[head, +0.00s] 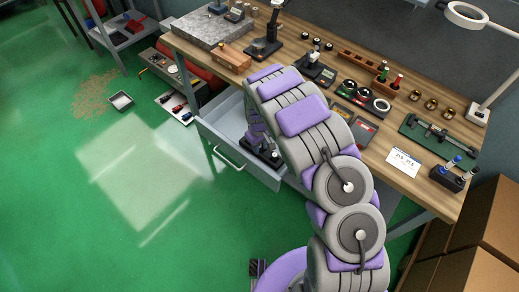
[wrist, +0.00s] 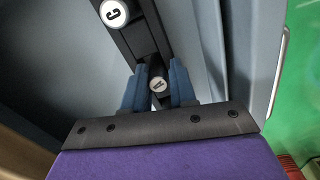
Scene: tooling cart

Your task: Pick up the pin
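A pin with a larger white top marked C (wrist: 114,13) stands on a dark holder (wrist: 140,38) just beyond the fingers. In the head view my gripper (head: 262,148) reaches down into the open drawer (head: 228,125), at a dark object there. My arm hides part of the drawer.
The wooden workbench (head: 405,178) above the drawer carries tools, a black rack with colored-top items (head: 453,175) and a white card (head: 402,163). Cardboard boxes (head: 465,270) stand at the lower right. The green floor (head: 150,240) at left is mostly clear.

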